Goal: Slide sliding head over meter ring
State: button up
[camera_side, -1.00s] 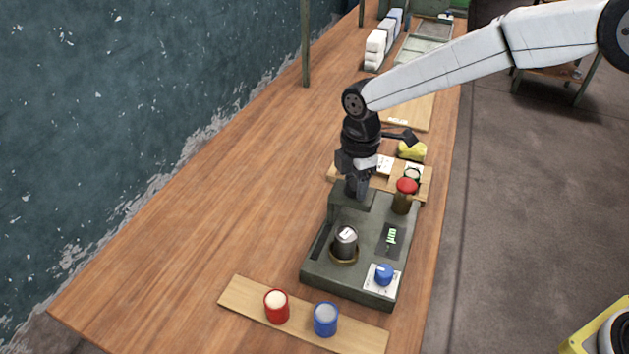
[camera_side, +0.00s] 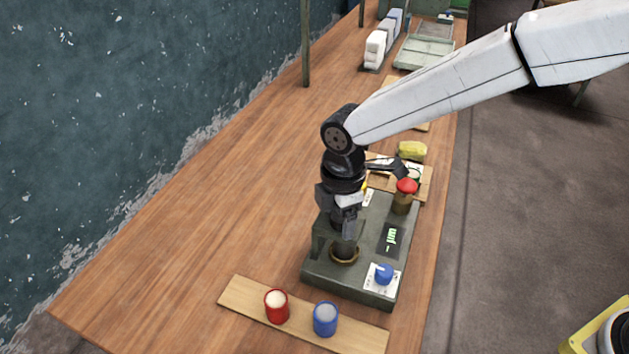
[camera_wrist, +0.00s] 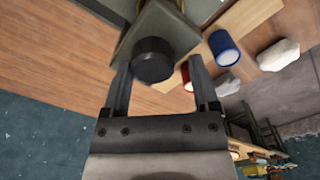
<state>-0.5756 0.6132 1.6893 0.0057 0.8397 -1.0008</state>
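The sliding head (camera_side: 322,235) is a grey-green block on the left of the grey-green instrument base. It lies by the brass meter ring (camera_side: 344,257), partly behind my gripper, so I cannot tell how exactly it lines up. In the wrist view, the sliding head (camera_wrist: 165,28) carries a round black knob (camera_wrist: 152,60). My gripper (camera_side: 346,236) points down above the ring. In the wrist view my gripper (camera_wrist: 160,63) has its fingers apart with the knob between them; the knob is close to the left finger, with a gap on the right.
A blue knob (camera_side: 384,274) and a red-topped post (camera_side: 406,188) stand on the base's right side. A board with a red cup (camera_side: 277,306) and a blue cup (camera_side: 325,319) lies in front. The wooden table (camera_side: 200,220) is clear to the left.

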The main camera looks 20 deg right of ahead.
jog(key=shift+o, duration=0.3)
jog(key=shift+w+d, duration=0.15)
jog(key=shift+r, duration=3.9)
jog(key=s+d+f+m+t, duration=0.1)
jog(key=s+d+f+m, duration=0.1)
jog(key=s+d+m, duration=0.2)
jog(key=s+d+f+m, duration=0.2)
jog(key=s+d+m, duration=0.2)
jog(key=d+m, duration=0.4)
jog(key=s+d+f+m+t, duration=0.1)
jog(key=s+d+m, duration=0.3)
jog(key=d, duration=1)
jog(key=shift+s+f+m+t, duration=0.25)
jog(key=shift+f+m, duration=0.4)
jog(key=shift+m, duration=0.35)
jog(key=shift+w, duration=0.1)
